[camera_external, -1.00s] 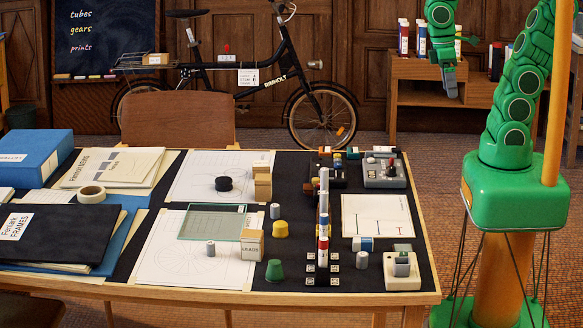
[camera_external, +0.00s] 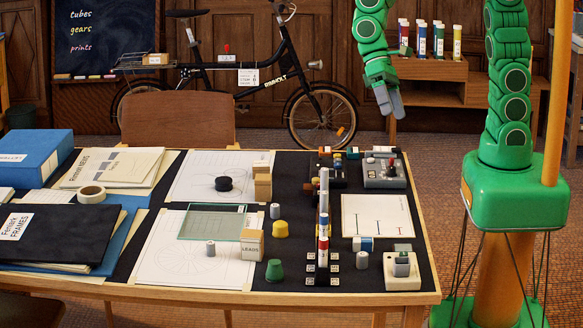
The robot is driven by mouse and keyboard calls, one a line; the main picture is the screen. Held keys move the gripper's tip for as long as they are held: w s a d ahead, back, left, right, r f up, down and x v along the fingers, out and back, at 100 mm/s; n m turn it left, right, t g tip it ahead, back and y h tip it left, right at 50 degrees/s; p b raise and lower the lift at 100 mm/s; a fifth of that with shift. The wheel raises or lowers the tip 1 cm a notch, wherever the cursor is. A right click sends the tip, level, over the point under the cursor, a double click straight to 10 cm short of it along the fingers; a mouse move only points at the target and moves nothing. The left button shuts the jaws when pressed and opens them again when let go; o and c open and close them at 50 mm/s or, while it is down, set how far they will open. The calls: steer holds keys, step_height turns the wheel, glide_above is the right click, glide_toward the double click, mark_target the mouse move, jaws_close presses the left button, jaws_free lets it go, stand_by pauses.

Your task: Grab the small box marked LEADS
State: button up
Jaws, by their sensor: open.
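The small box marked LEADS (camera_external: 252,246) stands on the desk, right of centre on the front drawing sheet. It is tan with a pale label band, and its right side touches or nearly touches nothing I can make out. The glass plate's corner lies close at its left. My gripper (camera_external: 391,108) hangs in the air above and behind the desk's right back corner, far to the upper right of the box. Its grey fingers point down and are open, with nothing between them.
A green cup-shaped piece (camera_external: 274,271), a yellow piece (camera_external: 280,229) and a grey cylinder (camera_external: 275,211) stand near the box. A glass plate (camera_external: 212,222) lies behind left.

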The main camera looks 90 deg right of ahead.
mark_target(250, 246)
steer(key=w+a+f+m+y, duration=0.25)
steer(key=w+a+f, duration=0.2)
steer(key=w, duration=0.45)
steer(key=w+a+f+m+y, duration=0.2)
steer(key=w+a+f+m, duration=0.25)
steer(key=w, duration=0.35)
steer(key=w+a+f+m+t+y, duration=0.1)
steer(key=w+f+m, duration=0.1)
steer(key=w+f, duration=0.3)
steer(key=w+f+m+t, duration=0.1)
steer(key=w+f+m, duration=0.1)
steer(key=w+f, duration=0.3)
steer(key=w+a+f+m+t+y, duration=0.1)
steer(key=w+f+m+t, duration=0.1)
steer(key=w+f, duration=0.4)
steer(key=shift+a+f+m+y, duration=0.1)
steer(key=shift+a+m+y, duration=0.25)
steer(key=shift+m, duration=0.25)
steer(key=shift+s+x, duration=0.2)
steer(key=shift+x, duration=3.75)
steer(key=shift+d+f, duration=0.1)
steer(key=c, duration=1.1)
